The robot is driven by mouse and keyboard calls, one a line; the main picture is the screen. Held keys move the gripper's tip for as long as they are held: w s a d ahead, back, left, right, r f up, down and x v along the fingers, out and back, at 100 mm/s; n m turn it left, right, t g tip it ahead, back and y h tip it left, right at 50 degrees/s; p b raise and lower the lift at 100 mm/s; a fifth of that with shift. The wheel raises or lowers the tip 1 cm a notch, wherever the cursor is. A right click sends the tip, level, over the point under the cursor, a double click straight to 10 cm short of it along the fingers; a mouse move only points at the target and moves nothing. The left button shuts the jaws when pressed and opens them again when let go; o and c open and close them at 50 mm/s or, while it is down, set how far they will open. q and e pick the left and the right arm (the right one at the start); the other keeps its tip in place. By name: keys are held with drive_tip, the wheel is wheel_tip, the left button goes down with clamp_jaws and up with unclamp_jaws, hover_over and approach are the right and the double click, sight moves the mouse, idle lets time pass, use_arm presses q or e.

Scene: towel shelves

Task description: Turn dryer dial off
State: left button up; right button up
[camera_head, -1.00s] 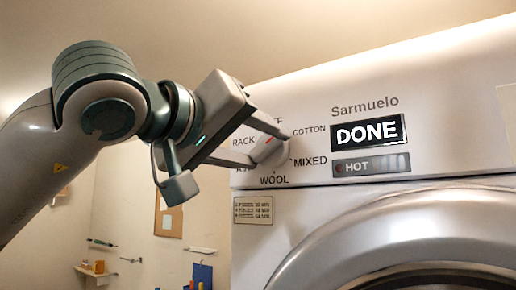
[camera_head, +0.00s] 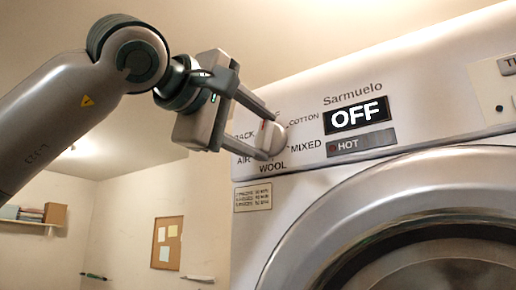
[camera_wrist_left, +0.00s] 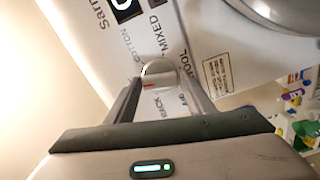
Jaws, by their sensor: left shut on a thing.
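The dryer (camera_head: 300,215) fills the right side of the head view. Its dial (camera_head: 272,138) is a round silver knob on the front panel, with labels such as COTTON, MIXED, WOOL and AIR around it. A red mark on the dial points up. The display (camera_head: 357,115) reads OFF. My left gripper (camera_head: 268,134) has its fingers on either side of the dial and is shut on it. In the left wrist view the dial (camera_wrist_left: 158,73) sits between the fingertips. My right gripper is not in view.
A HOT indicator (camera_head: 361,145) is below the display. The round dryer door (camera_head: 390,200) lies below the panel. A corkboard (camera_head: 167,243) and a shelf with boxes (camera_head: 35,215) are on the walls behind. The room left of the dryer is free.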

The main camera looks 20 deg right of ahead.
use_arm(q)
drive_tip(key=shift+n+b, duration=0.8)
drive_tip(key=shift+n, duration=0.5)
drive_tip(key=o, duration=0.9)
drive_tip(key=shift+w, duration=0.1)
drive_tip(key=shift+a, duration=0.1)
